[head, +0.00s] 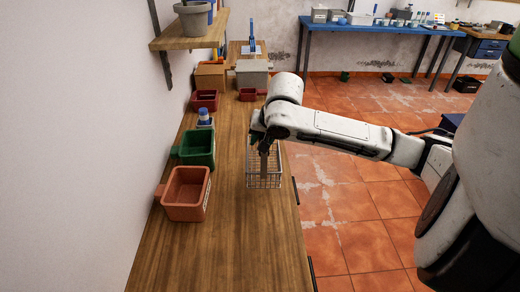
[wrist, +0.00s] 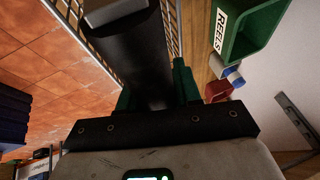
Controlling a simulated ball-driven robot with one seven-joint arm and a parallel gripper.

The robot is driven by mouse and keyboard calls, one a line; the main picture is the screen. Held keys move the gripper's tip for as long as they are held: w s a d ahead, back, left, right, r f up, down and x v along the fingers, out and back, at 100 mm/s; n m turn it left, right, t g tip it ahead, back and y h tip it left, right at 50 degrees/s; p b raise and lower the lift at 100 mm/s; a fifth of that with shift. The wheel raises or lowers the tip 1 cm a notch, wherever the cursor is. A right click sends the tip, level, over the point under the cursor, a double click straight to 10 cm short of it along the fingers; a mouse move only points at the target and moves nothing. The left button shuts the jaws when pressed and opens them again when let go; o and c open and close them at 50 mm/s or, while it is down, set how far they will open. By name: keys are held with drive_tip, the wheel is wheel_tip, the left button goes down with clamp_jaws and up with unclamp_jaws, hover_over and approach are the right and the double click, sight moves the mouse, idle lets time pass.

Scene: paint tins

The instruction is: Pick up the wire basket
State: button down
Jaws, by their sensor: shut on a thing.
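The wire basket (head: 276,181) is at the right edge of the wooden bench in the head view, below my gripper (head: 263,148). In the wrist view its wire sides (wrist: 90,42) show on both sides of a thick dark bar. My gripper (wrist: 157,88) has green fingers on either side of this bar and is shut on it. The bar looks like the basket's handle. My arm hides part of the basket's far side. I cannot tell whether the basket's bottom touches the bench.
An orange-red bin (head: 186,192), a green bin (head: 197,148) and a dark red bin (head: 206,100) stand along the wall on the left of the wooden bench (head: 220,245). A blue-capped item (head: 204,118) stands between bins. The near bench top is clear.

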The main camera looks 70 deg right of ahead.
drive_tip(key=s+a+r, duration=0.1)
drive_tip(key=r, duration=0.2)
drive_tip(key=s+a+r, duration=0.1)
drive_tip(key=shift+s+a+r, duration=0.15)
drive_tip(key=shift+s+a, duration=0.15)
drive_tip(key=shift+a, duration=0.05)
drive_tip(key=s+a+r+p, duration=0.4)
drive_tip(key=s+a+p, duration=0.2)
drive_tip(key=p, duration=0.2)
drive_tip(key=shift+s+a+r, duration=0.2)
drive_tip(key=shift+s, duration=0.1)
